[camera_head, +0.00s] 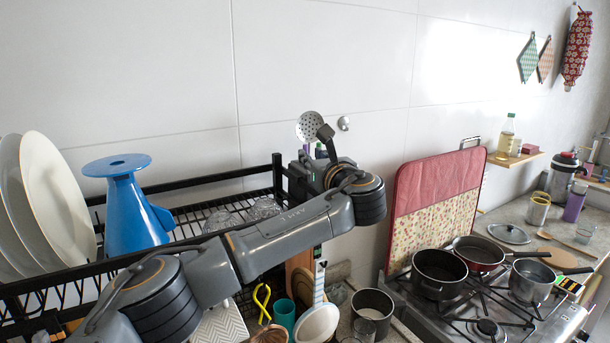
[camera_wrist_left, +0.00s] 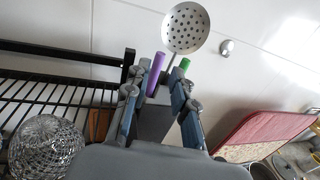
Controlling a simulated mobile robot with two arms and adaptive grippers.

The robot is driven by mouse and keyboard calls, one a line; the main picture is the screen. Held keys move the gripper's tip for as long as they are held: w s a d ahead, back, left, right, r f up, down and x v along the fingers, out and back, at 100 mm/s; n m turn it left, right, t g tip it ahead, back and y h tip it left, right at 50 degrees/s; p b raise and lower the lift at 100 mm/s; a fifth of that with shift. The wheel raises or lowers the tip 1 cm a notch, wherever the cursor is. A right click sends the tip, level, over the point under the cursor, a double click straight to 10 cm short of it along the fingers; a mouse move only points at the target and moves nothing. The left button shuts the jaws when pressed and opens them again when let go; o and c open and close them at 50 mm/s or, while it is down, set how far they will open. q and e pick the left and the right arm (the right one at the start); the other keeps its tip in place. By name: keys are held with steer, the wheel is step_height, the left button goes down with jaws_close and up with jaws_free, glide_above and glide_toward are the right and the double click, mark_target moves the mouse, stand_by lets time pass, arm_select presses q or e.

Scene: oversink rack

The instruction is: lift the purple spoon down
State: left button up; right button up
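The purple spoon shows in the left wrist view as an upright purple handle (camera_wrist_left: 155,73); its lower part is hidden. Behind it stand a green handle (camera_wrist_left: 184,64) and a perforated metal skimmer (camera_wrist_left: 185,28), which also shows in the head view (camera_head: 310,126). My left gripper (camera_wrist_left: 156,92) is open at the right end of the rack, its two fingers apart. The purple handle appears between them, nearer the left finger; I cannot tell whether they touch. In the head view my left wrist mostly hides the utensils. My right gripper is not in view.
The black wire rack (camera_head: 215,213) holds white plates (camera_head: 55,198), a blue jug-like item (camera_head: 126,205) and glass bowls (camera_wrist_left: 46,145). Cups and pans (camera_head: 372,305) stand below. A padded red mat (camera_head: 437,198) and a stove with pots (camera_head: 439,274) lie to the right. The wall is close behind.

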mark_target(306, 150)
arm_select(q)
steer(key=w+p, duration=0.1)
steer(key=w+a, duration=0.1)
steer(key=w+p, duration=0.1)
steer(key=shift+a+r+p, duration=0.15)
steer(key=shift+r+p, duration=0.2)
steer(key=shift+r, duration=0.05)
steer(key=shift+w+a+f, duration=0.1)
steer(key=shift+w+a, duration=0.1)
steer(key=shift+w, duration=0.1)
steer(key=shift+w+f, duration=0.2)
steer(key=shift+w, duration=0.05)
steer(key=shift+c, duration=0.4)
steer(key=c, duration=0.4)
jaws_close()
